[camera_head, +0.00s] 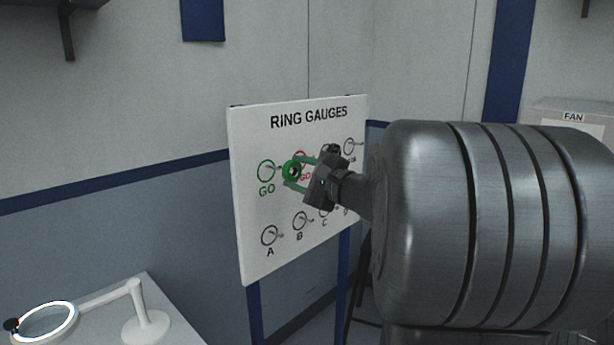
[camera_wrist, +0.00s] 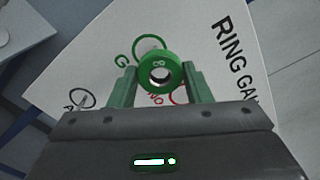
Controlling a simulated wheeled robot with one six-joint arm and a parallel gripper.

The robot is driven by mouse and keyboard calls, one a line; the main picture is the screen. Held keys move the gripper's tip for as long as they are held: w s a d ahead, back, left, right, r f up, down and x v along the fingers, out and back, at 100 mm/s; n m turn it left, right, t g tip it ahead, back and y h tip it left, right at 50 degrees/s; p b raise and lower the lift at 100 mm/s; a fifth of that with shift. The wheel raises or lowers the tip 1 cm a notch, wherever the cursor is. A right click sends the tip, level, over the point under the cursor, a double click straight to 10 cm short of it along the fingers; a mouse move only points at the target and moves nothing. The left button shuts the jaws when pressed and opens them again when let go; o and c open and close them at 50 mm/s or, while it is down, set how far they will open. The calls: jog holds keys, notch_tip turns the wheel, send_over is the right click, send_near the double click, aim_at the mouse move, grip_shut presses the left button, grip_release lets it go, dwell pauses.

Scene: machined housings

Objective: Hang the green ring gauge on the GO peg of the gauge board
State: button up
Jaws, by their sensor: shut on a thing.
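The green ring gauge (camera_head: 291,171) is held between the green fingers of my gripper (camera_head: 297,172), in front of the gauge board (camera_head: 250,257). In the wrist view the ring (camera_wrist: 160,55) shows an "8" on its face, between the two fingertips (camera_wrist: 160,73). The GO peg (camera_head: 277,171) sticks out of the board inside a green circle, just left of the ring in the head view. The ring looks apart from that peg. In the wrist view the GO circle (camera_wrist: 146,42) is partly hidden behind the ring, and its peg cannot be made out.
A red-circled NO GO position (camera_head: 300,158) is right of GO, partly hidden by my gripper. Lower pegs A (camera_head: 270,236) and B (camera_head: 301,221) look empty. A bench (camera_head: 185,322) with a ring lamp (camera_head: 70,318) stands lower left. A FAN box (camera_head: 573,112) is at right.

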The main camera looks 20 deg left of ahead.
jog(key=shift+f+b+x, duration=0.2)
jog(key=shift+x, duration=1.3)
jog(key=shift+f+b+x, duration=0.15)
jog(key=shift+b+x, duration=0.05)
jog(key=shift+x, duration=1.35)
jog(key=o, duration=1.3)
jog(key=shift+c, duration=0.2)
jog(key=shift+d, duration=0.1)
jog(key=b+v, duration=0.2)
jog(key=v, duration=1.1)
jog(key=shift+s+d+b, duration=0.2)
jog(key=shift+d+b, duration=0.05)
jog(key=shift+b, duration=0.15)
jog(key=shift+w+a, duration=0.1)
